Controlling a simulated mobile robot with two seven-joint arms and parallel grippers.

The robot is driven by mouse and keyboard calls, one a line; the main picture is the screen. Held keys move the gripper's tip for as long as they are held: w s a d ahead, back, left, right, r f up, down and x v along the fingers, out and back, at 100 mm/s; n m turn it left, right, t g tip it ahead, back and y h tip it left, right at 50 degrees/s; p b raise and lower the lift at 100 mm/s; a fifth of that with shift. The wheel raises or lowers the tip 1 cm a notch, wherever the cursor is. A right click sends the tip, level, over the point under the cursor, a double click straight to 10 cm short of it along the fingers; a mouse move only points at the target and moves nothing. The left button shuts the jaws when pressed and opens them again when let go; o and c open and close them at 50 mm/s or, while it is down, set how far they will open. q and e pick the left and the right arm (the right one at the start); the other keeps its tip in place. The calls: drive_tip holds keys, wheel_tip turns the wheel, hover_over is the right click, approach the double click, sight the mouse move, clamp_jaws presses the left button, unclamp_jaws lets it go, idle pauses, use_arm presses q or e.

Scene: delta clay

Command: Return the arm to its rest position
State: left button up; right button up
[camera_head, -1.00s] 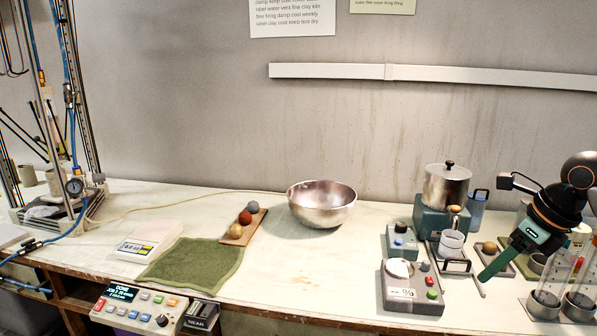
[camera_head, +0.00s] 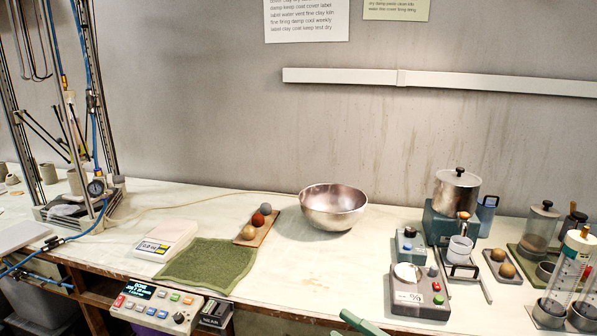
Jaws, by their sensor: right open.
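My right gripper (camera_head: 364,322) shows only as a green finger tip at the bottom edge, in front of the bench's front edge. The rest of it and its arm are cut off by the frame. It is open, and nothing shows in the visible part. It is apart from the things on the bench. My left gripper is not in view.
A grey button box (camera_head: 419,302) and a pot on a teal stand (camera_head: 455,192) stand to the right. Glass cylinders (camera_head: 566,277) stand far right. A steel bowl (camera_head: 333,208), green cloth (camera_head: 207,263) and scale (camera_head: 167,239) lie left. The bench below the bowl is clear.

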drive_tip(key=s+d+f+m+t+h+p, duration=0.1)
drive_tip(key=s+d+f+m+t+h, duration=0.15)
drive_tip(key=f+m+h, duration=0.5)
drive_tip(key=s+d+f+m+t+h, duration=0.1)
drive_tip(key=s+d+f+m+h, duration=0.25)
drive_tip(key=f+m, duration=0.6)
use_arm(q)
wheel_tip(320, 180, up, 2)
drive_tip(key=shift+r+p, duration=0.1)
drive_tip(key=shift+p, duration=0.3)
use_arm(e)
drive_tip(key=s+d+f+m+g+h, duration=0.2)
drive_tip(key=s+f+m+g, duration=0.4)
drive_tip(key=s, duration=0.8)
wheel_tip(320, 180, down, 4)
drive_tip(key=shift+f+m+h, duration=0.2)
drive_tip(key=shift+m+h, duration=0.6)
drive_tip(key=shift+m, duration=0.3)
drive_tip(key=shift+d, duration=0.1)
